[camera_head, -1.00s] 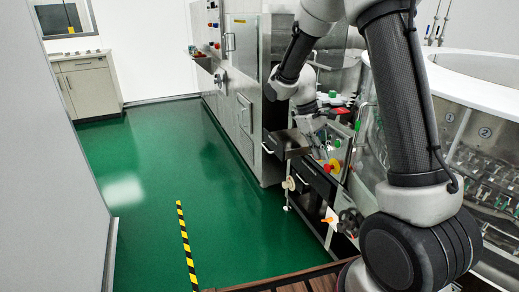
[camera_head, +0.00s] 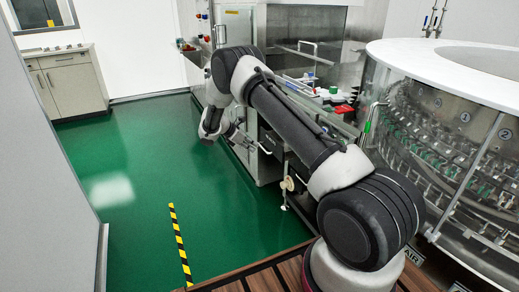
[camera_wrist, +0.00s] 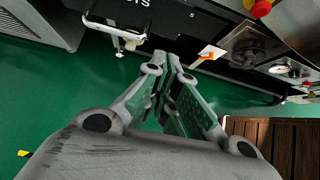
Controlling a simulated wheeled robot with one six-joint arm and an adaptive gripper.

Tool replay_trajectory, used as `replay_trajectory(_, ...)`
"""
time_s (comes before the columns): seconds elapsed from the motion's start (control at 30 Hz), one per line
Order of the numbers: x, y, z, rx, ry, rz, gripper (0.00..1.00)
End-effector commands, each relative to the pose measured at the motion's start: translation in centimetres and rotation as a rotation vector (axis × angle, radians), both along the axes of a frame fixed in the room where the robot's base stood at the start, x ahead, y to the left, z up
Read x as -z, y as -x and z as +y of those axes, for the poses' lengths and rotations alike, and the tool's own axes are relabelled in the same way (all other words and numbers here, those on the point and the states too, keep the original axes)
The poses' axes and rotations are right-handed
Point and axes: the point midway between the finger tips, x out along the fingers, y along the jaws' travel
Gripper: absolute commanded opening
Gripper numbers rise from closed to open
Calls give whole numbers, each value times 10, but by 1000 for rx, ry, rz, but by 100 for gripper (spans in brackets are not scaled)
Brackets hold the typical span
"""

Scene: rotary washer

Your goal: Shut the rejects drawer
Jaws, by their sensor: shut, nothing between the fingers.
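A dark drawer (camera_head: 270,139) with a pale bar handle is on the aisle side of the machine in the head view, partly hidden by my arm. It seems to stick out; how far I cannot tell. In the wrist view, a black front (camera_wrist: 165,18) carries white letters ending in "TS", cut off by the top edge, with a pale handle (camera_wrist: 112,29) beside it. My gripper (camera_head: 246,139) is shut and empty, over the aisle near the drawer. In the wrist view my gripper (camera_wrist: 173,60) has its fingers together below the black front; contact cannot be told.
The green floor (camera_head: 130,190) of the aisle is clear. A steel cabinet (camera_head: 237,30) stands behind the drawer. The round glass-sided washer (camera_head: 450,130) is at the right. An orange part (camera_wrist: 210,52) and a dark round knob (camera_wrist: 250,48) are right of my fingers in the wrist view.

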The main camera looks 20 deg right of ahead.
Motion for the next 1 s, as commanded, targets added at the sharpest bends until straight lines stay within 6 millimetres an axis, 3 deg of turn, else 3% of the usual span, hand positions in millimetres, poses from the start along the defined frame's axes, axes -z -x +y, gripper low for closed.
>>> replay_trajectory(0.47, 68, -1, -68, 5, -2, 1, 0)
replay_trajectory(0.7, 65, -2, -98, 5, -2, -2, 0)
replay_trajectory(1.0, 64, -3, -105, 4, -2, -1, 0)
